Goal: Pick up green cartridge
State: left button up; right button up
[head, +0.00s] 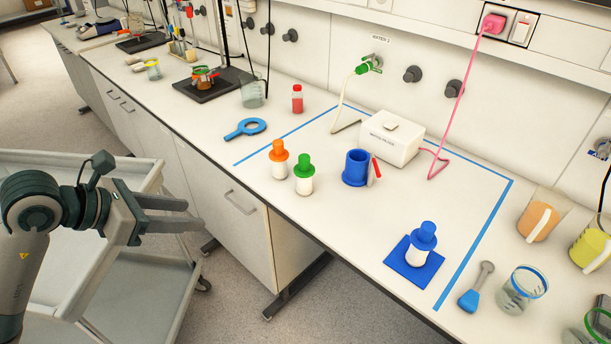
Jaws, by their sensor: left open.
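The green cartridge (304,174) has a green top and a white body. It stands upright on the white bench near the front edge. An orange-topped cartridge (279,158) stands just left of it, very close. A blue-topped cartridge (422,243) stands on a blue square pad (399,262) at the right. My left gripper (193,214) is open and empty. It is in front of the bench, left of the green cartridge and apart from it. My right gripper is not in view.
A blue cylindrical holder (355,168) with a red lever stands right of the green cartridge. Behind it is a white box (390,138). Blue tape (476,247) outlines this area. A grey cart (88,262) stands below my left arm. Beakers (519,290) stand at the right.

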aim_at(304, 171)
jog(key=i+j+z, duration=0.15)
jog(key=z, duration=0.3)
jog(key=i+j+z, duration=0.25)
jog(key=z, duration=0.15)
jog(key=i+j+z, duration=0.1)
jog(key=j+z, duration=0.15)
jog(key=z, duration=0.2)
